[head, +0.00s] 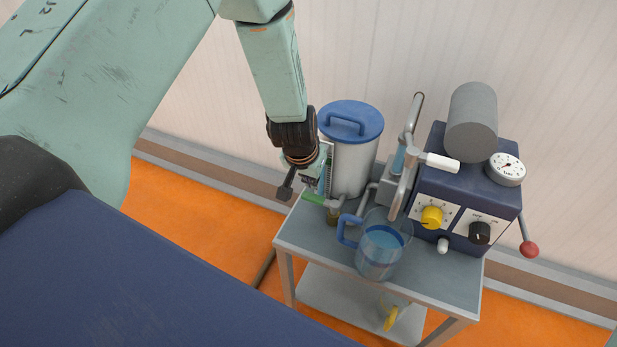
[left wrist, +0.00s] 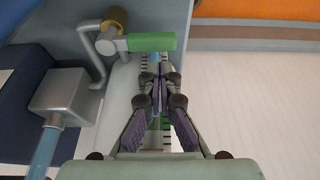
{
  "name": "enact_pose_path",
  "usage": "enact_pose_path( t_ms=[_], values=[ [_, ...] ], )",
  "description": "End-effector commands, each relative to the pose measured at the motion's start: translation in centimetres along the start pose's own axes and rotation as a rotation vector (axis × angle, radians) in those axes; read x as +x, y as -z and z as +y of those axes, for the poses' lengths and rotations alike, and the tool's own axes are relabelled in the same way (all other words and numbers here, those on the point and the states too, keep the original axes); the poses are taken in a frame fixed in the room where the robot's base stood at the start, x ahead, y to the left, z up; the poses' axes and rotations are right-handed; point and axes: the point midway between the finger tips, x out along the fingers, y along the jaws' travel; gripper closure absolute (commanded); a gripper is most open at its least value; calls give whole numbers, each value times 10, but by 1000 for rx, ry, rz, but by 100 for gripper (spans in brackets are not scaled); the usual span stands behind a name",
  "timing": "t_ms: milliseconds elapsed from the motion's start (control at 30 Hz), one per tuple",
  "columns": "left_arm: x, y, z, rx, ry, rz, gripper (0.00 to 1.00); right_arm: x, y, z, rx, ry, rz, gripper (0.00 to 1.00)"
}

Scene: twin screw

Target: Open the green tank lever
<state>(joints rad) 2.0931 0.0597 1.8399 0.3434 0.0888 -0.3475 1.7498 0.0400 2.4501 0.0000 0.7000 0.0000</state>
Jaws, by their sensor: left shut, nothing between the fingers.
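The green tank lever (head: 314,198) sits low at the front of the white tank (head: 352,172) with the blue lid. In the left wrist view the lever (left wrist: 152,42) lies sideways, joined at its left end to a grey pipe fitting with a brass outlet (left wrist: 116,17). My left gripper (head: 307,182) is just above and beside the lever in the head view. In the left wrist view its fingers (left wrist: 160,75) are together and empty, pointing toward the lever, close to it. I cannot tell whether they touch it. My right gripper is out of view.
A grey cart (head: 300,238) carries the tank, a glass jug of bluish water (head: 382,254) and a dark blue machine (head: 440,190) with knobs, a gauge and a red-knobbed lever. Grey pipes run beside the tank. A white wall stands behind; the orange floor is open left of the cart.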

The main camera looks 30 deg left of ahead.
Motion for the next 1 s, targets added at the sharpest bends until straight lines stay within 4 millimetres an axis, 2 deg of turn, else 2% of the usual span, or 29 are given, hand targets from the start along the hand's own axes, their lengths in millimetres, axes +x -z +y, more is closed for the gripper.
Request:
enact_pose_path(
  t_ms=[33,100,300,767,1000],
  values=[
    [12,0,0,1,0,0,100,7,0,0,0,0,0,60],
    [21,0,0,0,0,0,100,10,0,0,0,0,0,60],
    [34,1,0,0,0,1,100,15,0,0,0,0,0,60],
    [34,1,0,-3,1,0,100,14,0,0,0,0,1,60],
    [31,-2,0,-42,15,-3,100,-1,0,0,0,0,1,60]
  ],
)
